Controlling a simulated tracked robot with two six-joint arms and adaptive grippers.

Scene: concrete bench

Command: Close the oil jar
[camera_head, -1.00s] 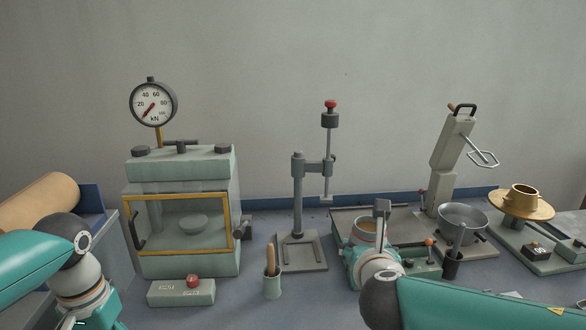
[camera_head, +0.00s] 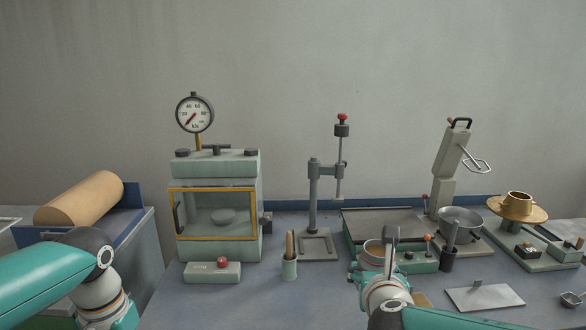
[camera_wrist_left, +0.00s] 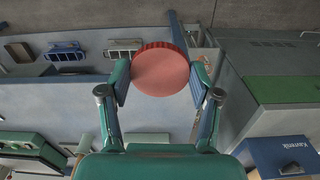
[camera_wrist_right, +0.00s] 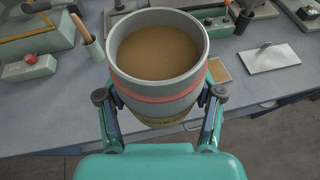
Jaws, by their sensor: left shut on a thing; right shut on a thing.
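A grey jar with a pinkish-red band (camera_wrist_right: 155,88) is open at the top and full of brown contents. My right gripper (camera_wrist_right: 160,102) is shut around its side, and the jar looks raised above the bench. The open jar also shows in the head view (camera_head: 373,252), at right of centre. A round red lid with a ridged rim (camera_wrist_left: 163,70) is held by its edges in my left gripper (camera_wrist_left: 160,86). In the head view, my left arm is at the lower left; its fingertips and the lid are out of frame there. Lid and jar are apart.
A press with a yellow-framed door (camera_head: 213,213) and a button box (camera_head: 212,272) stand at left. A tool cup (camera_head: 289,269), a drop stand (camera_head: 319,243) and a metal bowl (camera_head: 461,220) stand farther along. A flat plate (camera_head: 485,297) lies at the right front.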

